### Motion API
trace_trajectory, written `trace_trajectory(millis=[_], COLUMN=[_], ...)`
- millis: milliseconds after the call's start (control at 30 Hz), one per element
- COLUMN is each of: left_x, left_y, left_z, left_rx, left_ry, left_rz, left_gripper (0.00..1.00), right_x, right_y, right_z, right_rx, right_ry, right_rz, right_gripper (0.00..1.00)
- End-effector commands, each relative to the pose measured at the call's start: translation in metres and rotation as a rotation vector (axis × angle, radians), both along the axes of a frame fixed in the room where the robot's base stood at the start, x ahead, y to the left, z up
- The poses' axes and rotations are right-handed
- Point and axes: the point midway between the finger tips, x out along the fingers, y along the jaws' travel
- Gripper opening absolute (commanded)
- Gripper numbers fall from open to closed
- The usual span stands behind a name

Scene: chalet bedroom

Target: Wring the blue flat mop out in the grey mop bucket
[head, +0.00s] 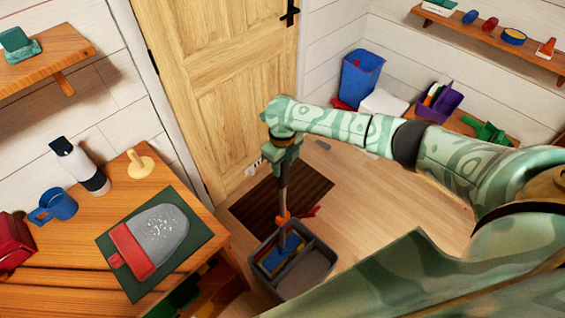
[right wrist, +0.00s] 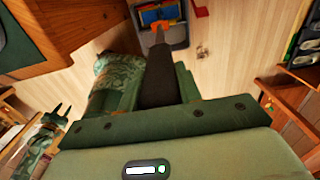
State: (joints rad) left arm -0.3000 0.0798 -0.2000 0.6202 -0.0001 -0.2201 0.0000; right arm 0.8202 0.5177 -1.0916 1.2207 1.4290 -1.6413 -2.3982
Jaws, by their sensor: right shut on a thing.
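My right gripper (head: 285,155) is shut on the grey handle of the mop (head: 283,190). The handle stands nearly upright below it and also runs away from the gripper in the right wrist view (right wrist: 158,75). An orange joint is at the handle's lower end. The grey mop bucket (head: 309,277) stands on the floor, and its top also shows in the right wrist view (right wrist: 180,33). Blue and yellow parts show inside its left compartment, at the handle's foot. I cannot tell how far the mop head is pressed in. The right compartment looks empty.
A dark mat (head: 300,190) lies behind the bucket, before the wooden door (head: 215,80). A wooden table (head: 60,245) with a dustpan-like red and grey thing (head: 155,240) stands at left. A blue bin (head: 361,78) and purple caddy (head: 438,103) stand at the back right.

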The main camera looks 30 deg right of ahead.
Motion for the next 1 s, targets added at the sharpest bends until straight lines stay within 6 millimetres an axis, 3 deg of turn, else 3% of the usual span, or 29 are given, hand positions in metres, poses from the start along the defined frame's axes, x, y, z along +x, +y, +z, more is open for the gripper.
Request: trace_trajectory(millis=[733,767,800,833,1000], left_x=[-0.001,-0.001,-0.001,-0.001,-0.001], left_y=[0.0,0.0,0.0,0.0,0.0], left_z=[-0.009,-0.009,-0.009,-0.008,-0.008], left_rx=[0.0,0.0,0.0,0.0,0.0], left_ry=[0.003,0.003,0.003,0.003,0.003], left_rz=[0.0,0.0,0.0,0.0,0.0], left_gripper=[0.36,0.36,0.36,0.36,0.36], right_x=[0.001,0.001,0.001,0.001,0.0], right_y=[0.0,0.0,0.0,0.0,0.0], right_z=[-0.013,-0.012,-0.012,-0.012,-0.012], right_rx=[0.001,0.001,0.001,0.001,0.0], right_ry=[-0.002,-0.002,-0.002,-0.002,-0.001], right_rz=[0.0,0.0,0.0,0.0,0.0], right_gripper=[0.0,0.43,0.54,0.6,0.6])
